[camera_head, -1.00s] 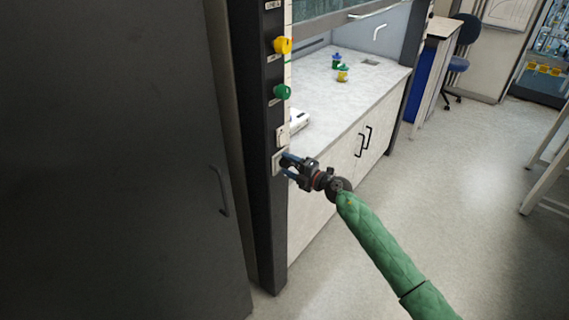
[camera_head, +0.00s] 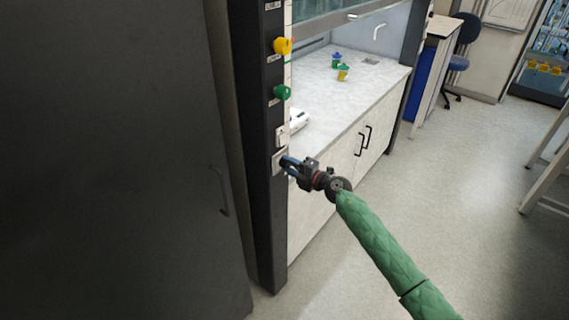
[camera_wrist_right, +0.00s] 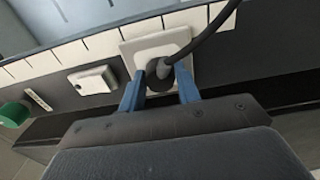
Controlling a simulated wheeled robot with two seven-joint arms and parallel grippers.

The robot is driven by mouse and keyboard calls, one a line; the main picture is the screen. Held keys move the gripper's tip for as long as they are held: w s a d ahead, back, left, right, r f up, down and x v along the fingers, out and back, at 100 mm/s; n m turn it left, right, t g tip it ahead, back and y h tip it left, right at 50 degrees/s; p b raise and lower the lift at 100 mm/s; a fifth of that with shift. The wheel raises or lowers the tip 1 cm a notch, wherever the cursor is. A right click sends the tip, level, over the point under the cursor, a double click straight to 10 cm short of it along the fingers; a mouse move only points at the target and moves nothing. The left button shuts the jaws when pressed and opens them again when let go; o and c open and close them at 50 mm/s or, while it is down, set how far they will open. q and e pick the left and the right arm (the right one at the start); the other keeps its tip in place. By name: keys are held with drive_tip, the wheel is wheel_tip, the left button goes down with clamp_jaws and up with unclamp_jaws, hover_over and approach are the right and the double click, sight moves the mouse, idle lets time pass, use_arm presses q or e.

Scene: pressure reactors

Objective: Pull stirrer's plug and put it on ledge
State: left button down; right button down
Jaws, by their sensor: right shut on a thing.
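The stirrer's plug (camera_wrist_right: 163,69) is dark and round, with a thick grey cord running up to the right in the right wrist view. It sits at the white wall socket (camera_wrist_right: 143,50) on the fume hood's dark post. The socket also shows in the head view (camera_head: 277,163), partly behind my fingers. My right gripper (camera_head: 286,162) is at the socket, its blue fingers shut on the plug from both sides. The fingers also show in the right wrist view (camera_wrist_right: 160,92). Whether the plug is seated fully in the socket cannot be told. My left gripper is not in view.
The post (camera_head: 262,200) carries a white switch (camera_head: 283,136) above the socket, with green (camera_head: 282,92) and yellow (camera_head: 283,46) knobs higher up. A pale worktop (camera_head: 340,100) with a white device (camera_head: 299,118) lies behind. A dark cabinet (camera_head: 120,160) stands left. Floor at right is open.

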drive_tip(key=shift+d, duration=0.15)
drive_tip(key=shift+s+d+p, duration=0.3)
drive_tip(key=shift+s+d, duration=0.2)
drive_tip(key=shift+d, duration=0.05)
drive_tip(key=shift+d, duration=0.1)
drive_tip(key=shift+p+v, duration=0.6)
drive_tip(key=shift+v, duration=1.45)
